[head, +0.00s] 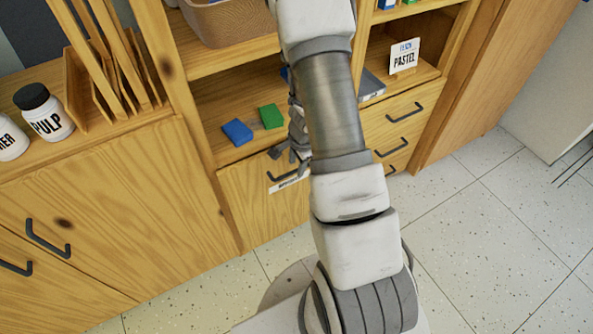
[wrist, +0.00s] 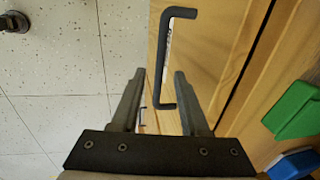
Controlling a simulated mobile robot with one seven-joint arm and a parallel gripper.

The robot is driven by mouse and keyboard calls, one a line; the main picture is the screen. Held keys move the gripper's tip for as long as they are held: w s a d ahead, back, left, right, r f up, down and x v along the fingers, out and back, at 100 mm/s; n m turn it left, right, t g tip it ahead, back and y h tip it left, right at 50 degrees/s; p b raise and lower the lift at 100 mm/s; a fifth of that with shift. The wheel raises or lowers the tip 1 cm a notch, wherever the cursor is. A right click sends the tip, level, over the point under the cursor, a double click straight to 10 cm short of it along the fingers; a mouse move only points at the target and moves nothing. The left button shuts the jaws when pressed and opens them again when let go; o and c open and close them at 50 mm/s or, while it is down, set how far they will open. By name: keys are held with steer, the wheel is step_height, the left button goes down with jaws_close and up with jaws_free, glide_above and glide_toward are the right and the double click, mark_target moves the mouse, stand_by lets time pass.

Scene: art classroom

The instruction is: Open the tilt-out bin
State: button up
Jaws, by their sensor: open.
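The tilt-out bin appears to be the wooden front panel (head: 245,200) below the shelf with the blocks. It looks closed, with a dark bar handle near its top and a white label (head: 288,184) partly hidden by my arm. In the wrist view the panel (wrist: 215,50) fills the upper middle, and its dark handle (wrist: 163,55) runs lengthwise. My gripper (wrist: 159,72) is open and empty. The lower part of the handle shows between its fingers; I cannot tell whether they touch it. In the head view my gripper (head: 297,150) is mostly hidden behind my arm.
A blue block (head: 237,132) and a green block (head: 271,116) lie on the shelf above the panel. Drawers with dark handles (head: 405,114) are at the right, below a PASTEL sign (head: 404,56). A cabinet (head: 110,190) stands at the left. The floor (head: 480,220) at right is clear.

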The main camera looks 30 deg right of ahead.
steer(key=shift+w+f, duration=0.1)
steer(key=shift+f, duration=0.5)
jaws_close()
stand_by(1.1)
